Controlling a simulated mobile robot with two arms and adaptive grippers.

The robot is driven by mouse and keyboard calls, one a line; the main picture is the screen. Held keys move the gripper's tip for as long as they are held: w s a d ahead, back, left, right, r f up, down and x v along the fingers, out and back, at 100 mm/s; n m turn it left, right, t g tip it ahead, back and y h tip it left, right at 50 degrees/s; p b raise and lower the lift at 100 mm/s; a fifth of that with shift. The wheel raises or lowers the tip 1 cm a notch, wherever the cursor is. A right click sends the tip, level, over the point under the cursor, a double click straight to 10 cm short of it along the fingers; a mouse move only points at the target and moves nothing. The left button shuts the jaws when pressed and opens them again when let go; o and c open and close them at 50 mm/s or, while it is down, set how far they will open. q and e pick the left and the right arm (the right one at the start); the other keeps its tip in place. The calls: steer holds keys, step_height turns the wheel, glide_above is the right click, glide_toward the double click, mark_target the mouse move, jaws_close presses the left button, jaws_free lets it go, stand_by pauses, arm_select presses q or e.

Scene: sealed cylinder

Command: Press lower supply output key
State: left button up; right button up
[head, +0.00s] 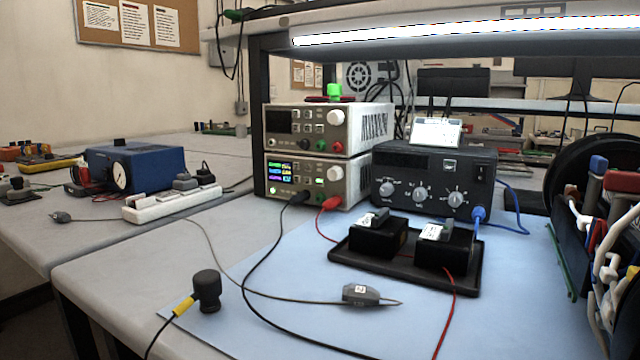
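Two bench power supplies stand stacked at the back of the bench. The lower supply (351,183) has a lit colour display (281,172), small keys beside it, a green-lit spot near its keys and a pale round knob at the right of its front. A black plug (298,198) and a red plug (330,204) sit at its lower front edge. Its output key is too small to single out. The upper supply (340,114) has a dark display. Neither of my grippers shows in the head view.
A black tray (345,262) with two black blocks stands in front of a dark knobbed unit (430,180). Black and red leads cross the blue mat (230,330). A black cylindrical piece (207,290) stands front left. Tools and cables crowd the right edge. A shelf overhangs the back.

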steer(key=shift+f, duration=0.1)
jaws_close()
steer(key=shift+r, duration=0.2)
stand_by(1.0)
